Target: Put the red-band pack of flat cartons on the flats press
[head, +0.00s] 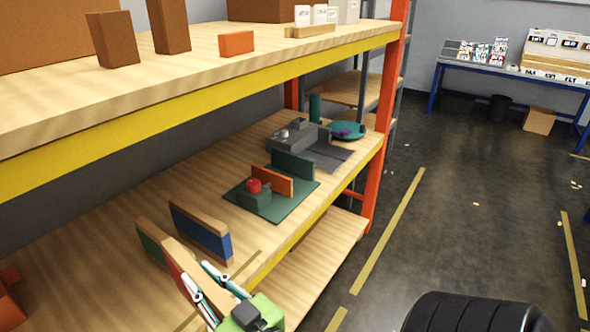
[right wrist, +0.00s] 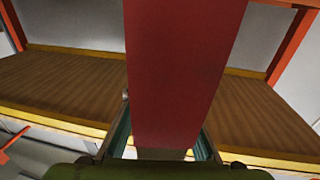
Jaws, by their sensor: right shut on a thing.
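The red-band pack (head: 174,262) is brown with a red face and stands on edge near the front of the middle shelf. My right gripper (head: 198,277) has its white and teal fingers on both sides of the pack and is shut on it. In the right wrist view the red face (right wrist: 183,70) fills the middle between the fingers (right wrist: 162,142). I cannot tell whether the pack touches the shelf. What looks like the flats press is a green base (head: 291,200) with a red-knobbed block, an orange plate and a green upright plate, farther along the shelf. My left gripper is not in view.
A blue-band pack (head: 203,232) stands close to the held pack, and a green-band pack (head: 150,243) stands behind it. A grey machine (head: 291,138) and teal round item (head: 347,130) are farther back. The upper shelf's yellow beam (head: 220,98) overhangs; an orange post (head: 385,130) stands at the end.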

